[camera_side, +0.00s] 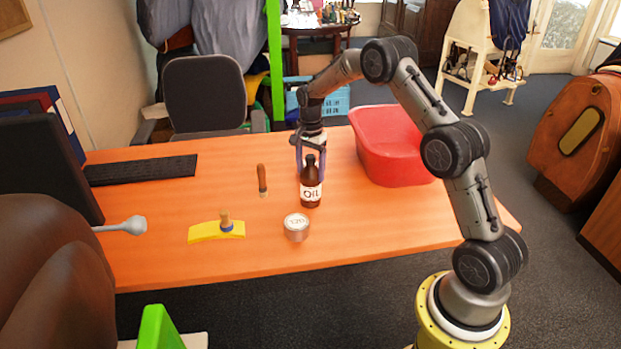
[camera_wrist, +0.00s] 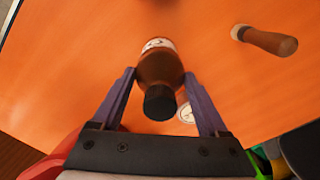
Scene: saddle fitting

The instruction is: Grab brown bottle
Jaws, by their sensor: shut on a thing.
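The brown bottle (camera_side: 311,187) is upright, with a black cap and a white label reading OIL. It is at the middle of the orange table in the side view. In the wrist view the bottle (camera_wrist: 160,68) lies between the purple fingers, its cap towards the camera. My gripper (camera_side: 310,168) comes down from above and behind the bottle and is shut on it. The gripper also shows in the wrist view (camera_wrist: 159,76). The bottle's base looks at or very near the table; I cannot tell if there is a gap.
A round tin (camera_side: 297,227) is close in front of the bottle. A wooden-handled tool (camera_side: 262,180) is to its left, and a yellow scraper-like piece (camera_side: 205,232) lies further left. A red tub (camera_side: 390,150) stands to the right. The table's front right is clear.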

